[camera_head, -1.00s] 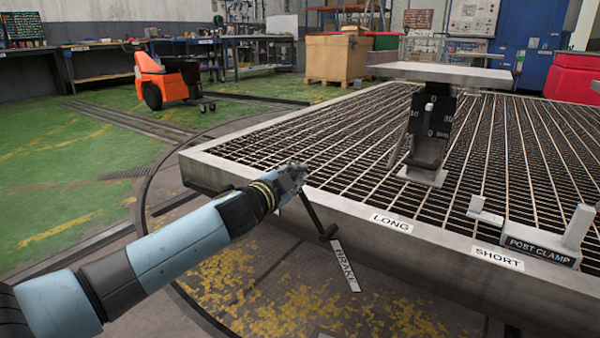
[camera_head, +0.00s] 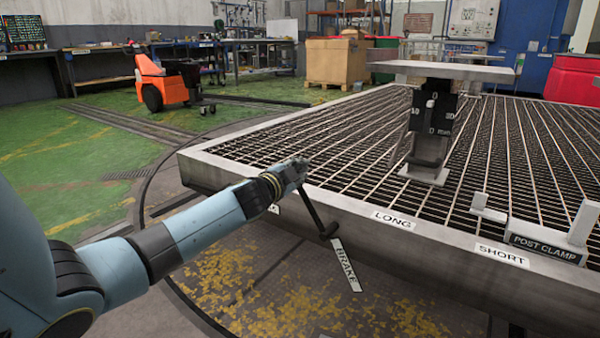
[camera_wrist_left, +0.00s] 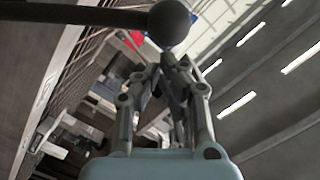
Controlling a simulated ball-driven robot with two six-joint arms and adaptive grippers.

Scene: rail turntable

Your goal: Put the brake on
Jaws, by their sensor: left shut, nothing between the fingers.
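The brake lever is a dark rod (camera_head: 314,212) at the near side of the turntable frame. My left gripper (camera_head: 302,166) is at the rod's upper end by the frame's edge; contact cannot be told. In the left wrist view the rod (camera_wrist_left: 75,15) and its round knob (camera_wrist_left: 170,22) cross the top, close to the closed, empty fingertips (camera_wrist_left: 168,58). My right gripper is out of view.
The turntable's grated deck (camera_head: 330,148) carries a post with a scale (camera_head: 432,115). LONG (camera_head: 394,218) and SHORT (camera_head: 502,256) labels and a POST CLAMP block (camera_head: 545,248) line its near edge. An orange vehicle (camera_head: 165,82) stands at the back left, on open green floor.

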